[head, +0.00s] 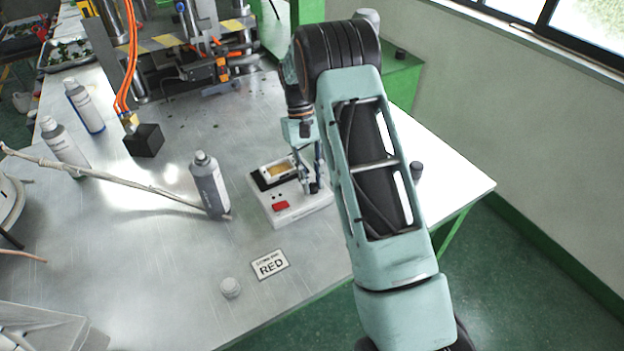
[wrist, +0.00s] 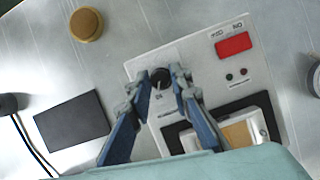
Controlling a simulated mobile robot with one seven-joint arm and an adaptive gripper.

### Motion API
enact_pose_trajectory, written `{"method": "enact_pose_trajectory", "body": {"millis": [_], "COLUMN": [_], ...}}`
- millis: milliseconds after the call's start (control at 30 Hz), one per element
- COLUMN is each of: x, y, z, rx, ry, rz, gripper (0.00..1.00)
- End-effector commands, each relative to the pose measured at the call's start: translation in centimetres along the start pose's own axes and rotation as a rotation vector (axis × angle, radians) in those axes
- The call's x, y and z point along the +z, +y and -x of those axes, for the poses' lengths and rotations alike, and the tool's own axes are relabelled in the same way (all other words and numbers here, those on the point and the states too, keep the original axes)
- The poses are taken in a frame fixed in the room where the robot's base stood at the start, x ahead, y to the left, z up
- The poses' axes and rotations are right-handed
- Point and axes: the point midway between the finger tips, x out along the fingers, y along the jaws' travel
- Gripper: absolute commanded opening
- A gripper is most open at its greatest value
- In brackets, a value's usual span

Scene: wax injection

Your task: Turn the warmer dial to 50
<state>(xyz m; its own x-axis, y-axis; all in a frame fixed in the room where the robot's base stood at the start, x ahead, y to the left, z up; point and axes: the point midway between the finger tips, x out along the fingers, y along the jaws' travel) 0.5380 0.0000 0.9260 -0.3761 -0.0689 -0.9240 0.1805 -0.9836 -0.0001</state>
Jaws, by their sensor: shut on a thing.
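My gripper (wrist: 161,80) is shut on the dial, one finger on each side. In the head view my gripper (head: 312,184) reaches down to the box and hides the dial. The dial's setting is too small to read.
A grey bottle (head: 209,185) stands left of the warmer. A "RED" card (head: 270,265) and a small white round object (head: 231,287) lie in front. A black block (head: 144,140) with orange hoses is farther left. The injection machine (head: 190,45) stands behind.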

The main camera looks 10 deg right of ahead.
Motion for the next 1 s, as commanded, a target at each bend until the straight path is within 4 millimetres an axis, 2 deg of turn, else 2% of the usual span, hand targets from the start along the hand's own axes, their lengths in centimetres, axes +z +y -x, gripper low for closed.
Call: {"method": "enact_pose_trajectory", "body": {"millis": [67, 100, 233, 500, 633, 767, 1000], "x": [0.0, 0.0, 0.0, 0.0, -0.1, -0.1, -0.1], "y": [0.0, 0.0, 0.0, 0.0, 0.0, 0.0, 0.0], "z": [-0.1, -0.1, 0.0, 0.0, 0.8, 2.9, 7.9], "rx": [0.0, 0.0, 0.0, 0.001, 0.001, 0.001, 0.001], "ry": [-0.001, -0.001, -0.001, 0.0, 0.001, 0.005, 0.003], "rz": [0.001, 0.001, 0.001, 0.002, 0.002, 0.002, 0.002], "gripper": [0.0, 0.21, 0.35, 0.37, 0.37, 0.37, 0.37]}}
